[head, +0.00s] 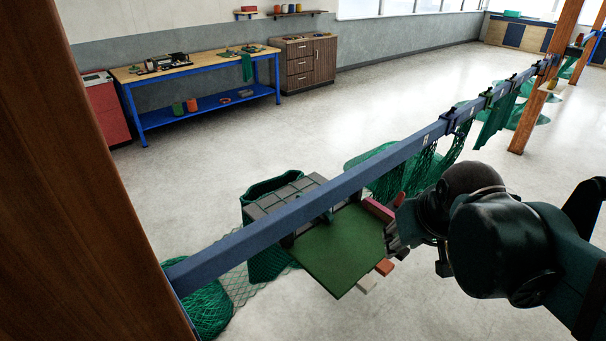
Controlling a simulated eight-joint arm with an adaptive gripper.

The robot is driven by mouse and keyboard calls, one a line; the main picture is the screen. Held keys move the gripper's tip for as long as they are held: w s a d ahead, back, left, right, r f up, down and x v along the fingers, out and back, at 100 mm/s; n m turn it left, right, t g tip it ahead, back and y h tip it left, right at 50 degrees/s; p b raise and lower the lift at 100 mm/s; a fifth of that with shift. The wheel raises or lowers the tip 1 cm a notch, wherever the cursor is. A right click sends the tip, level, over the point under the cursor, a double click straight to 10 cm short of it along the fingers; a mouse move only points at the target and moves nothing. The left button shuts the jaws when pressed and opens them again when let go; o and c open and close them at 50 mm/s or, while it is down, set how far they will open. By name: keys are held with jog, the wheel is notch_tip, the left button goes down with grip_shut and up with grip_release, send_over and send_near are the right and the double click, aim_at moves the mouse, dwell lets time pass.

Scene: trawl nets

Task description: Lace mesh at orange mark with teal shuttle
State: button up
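Green mesh (384,183) hangs from a long blue beam (360,172) that runs from lower left to upper right. More mesh (207,308) lies heaped on the floor at the lower left. My gripper (393,238) is at the right edge of a flat green board (340,248), partly hidden by my own wrist. I cannot tell whether its fingers are open or shut, or whether they hold anything. A small teal piece (328,215) shows at the beam over the board, but I cannot tell whether it is the shuttle. I cannot make out an orange mark on the mesh.
Red (378,210), orange (385,267) and white (367,284) pieces stick out at the board's right side. A grey gridded tray (290,190) sits behind the beam. A wooden post (105,180) blocks the left. A blue workbench (205,75) stands at the back wall; the floor between is clear.

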jog(key=w+a+r+n+g+p, duration=0.25)
jog(key=w+a, duration=0.35)
jog(key=w, duration=0.4)
jog(key=w+a+r+n+g+p, duration=0.1)
jog(key=w+a+r+n+p, duration=0.15)
jog(key=w+a, duration=0.55)
jog(key=w+a+f, duration=0.3)
jog(key=w, duration=0.1)
jog(key=w+a+f+n+g+p, duration=0.1)
jog(key=w+a+f, duration=0.2)
jog(key=w+a, duration=0.1)
jog(key=w+a+f+n+g+p, duration=0.1)
jog(key=w+a+f, duration=0.2)
jog(key=w, duration=0.1)
jog(key=shift+w+a+f, duration=0.15)
jog(key=shift+w+a, duration=0.05)
jog(key=shift+w, duration=0.05)
jog(key=shift+a+f, duration=0.15)
jog(key=shift+a, duration=0.05)
jog(key=shift+f, duration=0.1)
jog(key=shift+f+p, duration=0.35)
jog(key=shift+f, duration=3.45)
jog(key=shift+c, duration=0.3)
grip_shut()
